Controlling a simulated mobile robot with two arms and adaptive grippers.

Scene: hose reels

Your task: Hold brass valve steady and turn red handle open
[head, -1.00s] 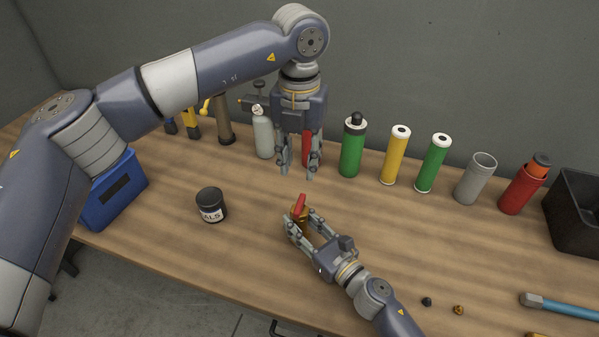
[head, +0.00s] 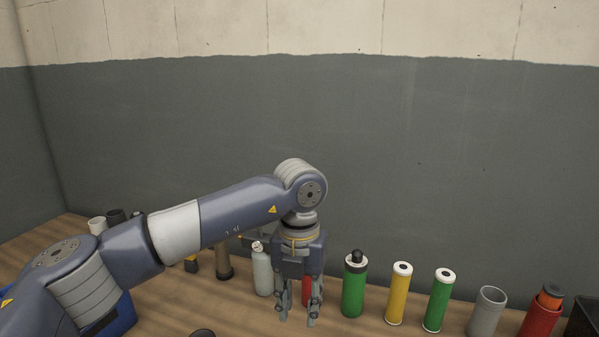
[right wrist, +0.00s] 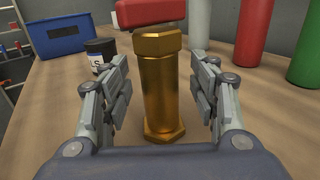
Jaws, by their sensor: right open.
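The brass valve (right wrist: 160,85) stands upright on the wooden table in the right wrist view. Its red handle (right wrist: 145,13) lies across the top and is partly cut off by the frame edge. My right gripper (right wrist: 164,82) is open, with one finger on each side of the valve and a gap showing on both sides. In the head view my left gripper (head: 298,314) points down, its fingers apart and empty, in front of a red cylinder.
A row behind holds a grey bottle (head: 262,272), a green cylinder (head: 353,289), a yellow one (head: 397,297), another green one (head: 438,303), a grey cup (head: 485,312) and a red container (head: 541,316). A black jar (right wrist: 101,54) and blue box (right wrist: 55,38) stand beyond the valve.

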